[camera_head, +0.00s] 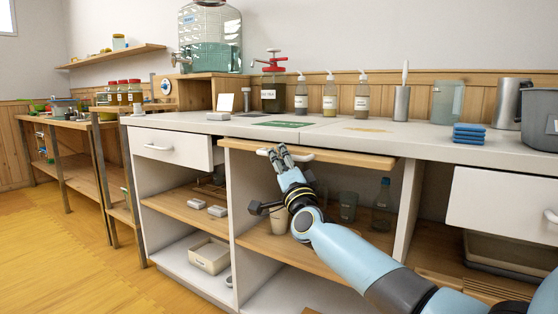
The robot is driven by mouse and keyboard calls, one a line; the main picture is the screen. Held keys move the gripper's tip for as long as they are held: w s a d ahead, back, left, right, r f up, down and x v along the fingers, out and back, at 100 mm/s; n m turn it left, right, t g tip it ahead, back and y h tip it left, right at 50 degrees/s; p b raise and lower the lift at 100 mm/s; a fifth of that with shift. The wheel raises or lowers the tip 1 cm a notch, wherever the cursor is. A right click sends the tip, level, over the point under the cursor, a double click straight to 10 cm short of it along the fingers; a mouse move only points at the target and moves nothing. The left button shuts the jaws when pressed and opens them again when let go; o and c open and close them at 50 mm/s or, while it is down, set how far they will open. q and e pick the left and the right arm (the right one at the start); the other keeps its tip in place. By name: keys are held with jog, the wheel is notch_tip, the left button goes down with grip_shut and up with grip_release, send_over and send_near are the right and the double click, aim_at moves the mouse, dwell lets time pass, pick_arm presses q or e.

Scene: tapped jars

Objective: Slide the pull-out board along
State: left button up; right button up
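The pull-out board (345,158) is a thin light wooden slab under the white worktop. Its front edge stands out a little past the cabinet front. A pale bar handle (301,157) is on its front, near the left end. My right gripper (277,152) reaches up from the lower right, with its fingertips at the handle and covering part of it. The fingers lie close together, and I cannot tell whether they are closed on the bar. My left gripper is not in view.
A white drawer (172,147) is left of the board. An open shelf below holds a glass (348,206) and a bottle (382,205). Floor at left is clear.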

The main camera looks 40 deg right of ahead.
jog(key=shift+w+d+r, duration=0.2)
jog(key=shift+w+r, duration=0.05)
jog(key=shift+w, duration=0.35)
grip_shut()
